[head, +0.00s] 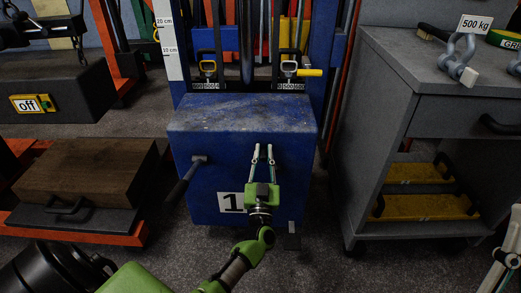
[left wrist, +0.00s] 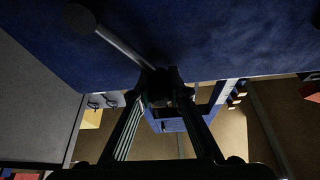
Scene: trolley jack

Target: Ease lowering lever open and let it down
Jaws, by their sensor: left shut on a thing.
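A big blue block (head: 245,112), marked with a 1, stands in the middle. My left gripper (head: 263,150) is in front of it, fingers toward its front face. In the left wrist view my left fingertips (left wrist: 160,84) are close together around a dark end piece. A thin grey rod (left wrist: 124,46) with a round end runs to it from the upper left, against the blue face; I take it as the lowering lever. The head view hides the grip. A dark-handled lever (head: 182,184) on the block's left front is apart from my gripper. Only part of my right gripper shows, at the right edge.
A grey trolley (head: 385,65) with shackles (head: 460,57) stands right. A wooden block (head: 85,172) lies on an orange-edged base at left, below a dark box with an "off" sign (head: 33,104). A height scale (head: 168,40) stands behind left. Floor shows between block and trolley.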

